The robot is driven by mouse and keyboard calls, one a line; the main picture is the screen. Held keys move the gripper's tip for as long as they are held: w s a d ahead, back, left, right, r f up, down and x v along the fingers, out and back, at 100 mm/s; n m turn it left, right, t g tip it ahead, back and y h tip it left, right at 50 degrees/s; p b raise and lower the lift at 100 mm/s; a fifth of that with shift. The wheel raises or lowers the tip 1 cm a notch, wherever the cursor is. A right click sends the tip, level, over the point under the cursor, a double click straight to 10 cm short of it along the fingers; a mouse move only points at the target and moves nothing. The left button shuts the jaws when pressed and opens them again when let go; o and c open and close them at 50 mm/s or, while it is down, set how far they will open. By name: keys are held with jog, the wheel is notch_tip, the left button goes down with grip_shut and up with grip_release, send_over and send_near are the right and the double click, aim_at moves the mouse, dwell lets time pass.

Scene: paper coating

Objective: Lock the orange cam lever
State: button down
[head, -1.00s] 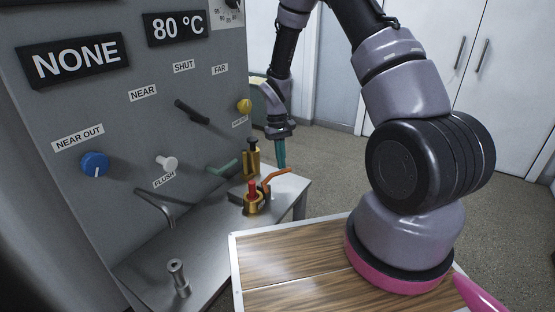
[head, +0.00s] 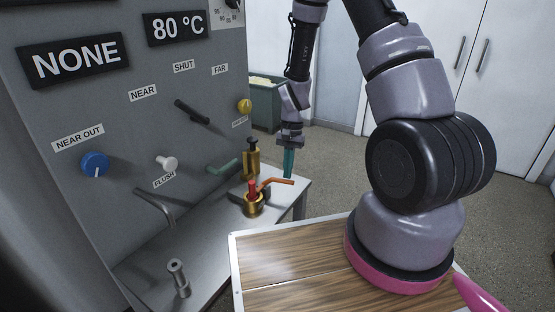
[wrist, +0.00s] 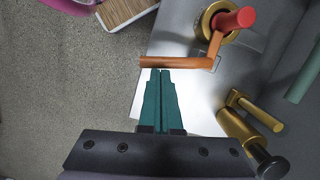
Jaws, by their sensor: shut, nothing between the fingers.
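The orange cam lever (head: 276,182) sticks out to the right from a brass fitting with a red top (head: 253,196) on the metal bench. In the wrist view the lever (wrist: 180,62) bends at a right angle, and its free arm lies across the picture. The red and brass fitting (wrist: 232,22) is beyond it. My gripper (head: 288,174) points down beside the lever's free end. Its teal fingers (wrist: 160,74) are shut with nothing between them, and their tips are right at the lever's free arm. I cannot tell whether they touch it.
A brass fitting with a black top (head: 252,158) stands behind the red one and shows near my fingers at right in the wrist view (wrist: 246,136). The grey panel (head: 120,120) with knobs and handles rises at left. A wood-topped table (head: 290,260) is in front.

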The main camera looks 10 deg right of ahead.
jog(key=shift+s+a+m, duration=0.1)
jog(key=shift+s+m, duration=0.15)
jog(key=shift+m, duration=0.05)
dwell(0.5)
jog(key=w+d+r, duration=0.3)
jog(key=w+r, duration=0.2)
jog(key=r, duration=0.6)
jog(key=shift+d+r, duration=0.1)
